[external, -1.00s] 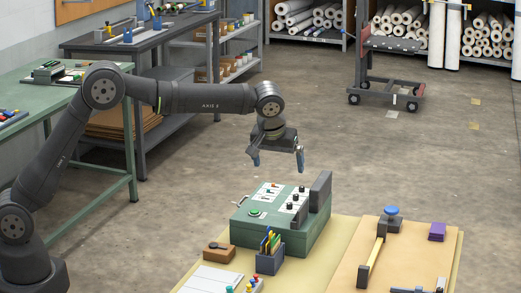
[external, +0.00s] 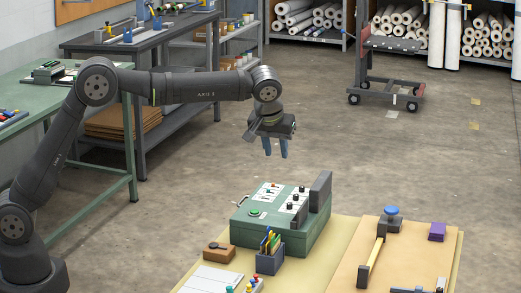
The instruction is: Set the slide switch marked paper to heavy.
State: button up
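The green press control box (external: 308,237) stands on the yellowish table. Its sloped top carries white label plates, a few black knobs (external: 296,197), a small red-marked control (external: 274,186) and a green round button (external: 254,212). The labels are too small to read, so I cannot tell which control is the paper slide switch or how it is set. My gripper (external: 276,154) hangs above and behind the box, clear of it, blue fingers pointing down. A gap shows between the fingers, with nothing in it.
A dark upright plate (external: 320,192) rises at the box's right end. A pen holder (external: 270,258) and a brown block (external: 219,252) stand in front. A board (external: 340,270) with a blue knob (external: 391,211) and a purple block (external: 437,231) lie right. Air above the box is free.

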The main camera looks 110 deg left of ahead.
jog(key=shift+s+a+f+m+t+h, duration=0.3)
jog(key=shift+s+a+f+t, duration=0.1)
jog(key=shift+s+a+f, duration=0.55)
grip_shut()
jog(key=s+a+f+t, duration=0.2)
jog(key=s+a+f, duration=0.2)
jog(key=s, duration=0.4)
jog(key=s+a+f+t, duration=0.3)
jog(key=s+a, duration=0.2)
jog(key=s, duration=0.4)
jog(key=shift+s+a+f+m, duration=0.3)
jog(key=shift+f, duration=0.1)
